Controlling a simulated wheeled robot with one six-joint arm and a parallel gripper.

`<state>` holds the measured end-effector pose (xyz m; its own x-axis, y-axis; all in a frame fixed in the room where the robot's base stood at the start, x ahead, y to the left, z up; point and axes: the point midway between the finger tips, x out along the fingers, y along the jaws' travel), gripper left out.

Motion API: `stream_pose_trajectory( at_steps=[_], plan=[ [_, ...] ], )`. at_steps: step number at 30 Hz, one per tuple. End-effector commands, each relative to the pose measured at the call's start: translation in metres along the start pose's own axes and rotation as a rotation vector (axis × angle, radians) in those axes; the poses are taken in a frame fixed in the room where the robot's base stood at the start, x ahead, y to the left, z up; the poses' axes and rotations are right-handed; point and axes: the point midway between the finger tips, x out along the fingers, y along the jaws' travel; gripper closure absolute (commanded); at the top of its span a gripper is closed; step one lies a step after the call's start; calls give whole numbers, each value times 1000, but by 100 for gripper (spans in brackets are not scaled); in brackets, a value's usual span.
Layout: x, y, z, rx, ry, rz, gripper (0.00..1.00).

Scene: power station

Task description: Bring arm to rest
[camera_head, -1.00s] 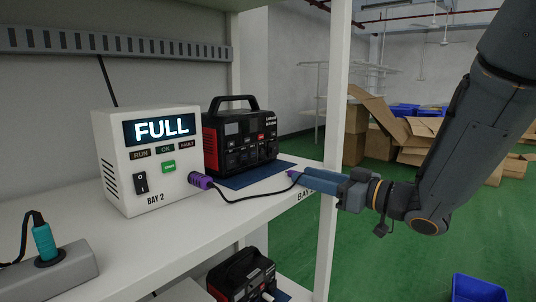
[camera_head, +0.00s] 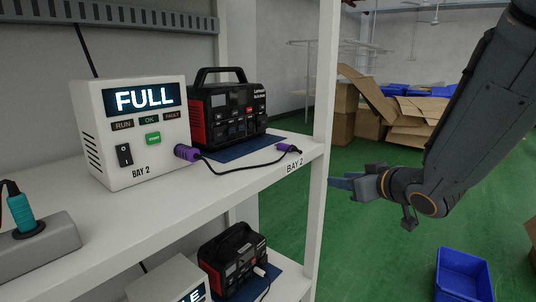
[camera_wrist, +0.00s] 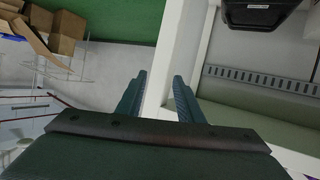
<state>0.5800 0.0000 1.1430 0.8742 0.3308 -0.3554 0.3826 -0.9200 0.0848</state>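My gripper (camera_head: 341,182) is at the right of the head view, just outside the shelf's front post and clear of the shelf. In the wrist view its two fingers (camera_wrist: 158,98) stand apart with nothing between them. A purple cable plug (camera_head: 288,149) lies on the upper shelf near its front edge. Its black cable runs to a purple connector (camera_head: 186,152) on the white BAY 2 charger (camera_head: 140,170), whose display reads FULL. A black and red power station (camera_head: 228,112) stands behind on a blue mat (camera_head: 250,149).
The white shelf post (camera_head: 318,150) stands between my gripper and the upper shelf. A second power station (camera_head: 232,258) is on the lower shelf. A blue bin (camera_head: 464,275) is on the green floor at right. Cardboard boxes (camera_head: 400,115) are piled behind. Floor around my arm is free.

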Motion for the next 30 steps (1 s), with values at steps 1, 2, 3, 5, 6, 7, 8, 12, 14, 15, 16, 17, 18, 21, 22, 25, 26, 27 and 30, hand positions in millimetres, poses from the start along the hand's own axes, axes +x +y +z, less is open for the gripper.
stream_pose_trajectory(
  at_steps=[1, 2, 3, 5, 6, 7, 8, 12, 14, 15, 16, 17, 18, 21, 22, 25, 26, 27, 30],
  plan=[
    [1, 5, 17, 15, -73, 53, 66],
    [0, 9, 29, 25, -123, 87, 66],
    [-2, 12, 45, 42, -192, 127, 66],
    [-9, 14, 71, 72, -299, 179, 66],
    [-15, 13, 88, 95, -374, 208, 66],
    [-20, 10, 101, 113, -431, 224, 66],
    [-27, 7, 114, 133, -488, 239, 66],
    [-64, -24, 166, 228, -751, 258, 66],
    [-79, -41, 182, 269, -847, 249, 66],
    [-89, -52, 191, 293, -904, 239, 66],
    [-96, -60, 196, 309, -943, 231, 66],
    [-102, -67, 200, 325, -976, 222, 66],
    [-109, -76, 205, 342, -1014, 211, 66],
    [-121, -90, 212, 372, -1075, 190, 66],
    [-124, -93, 212, 376, -1086, 186, 66],
    [-126, -96, 214, 383, -1100, 180, 66],
    [-126, -96, 214, 383, -1101, 180, 66],
    [-126, -96, 214, 383, -1100, 180, 66],
    [-126, -96, 214, 383, -1099, 181, 66]
  ],
)
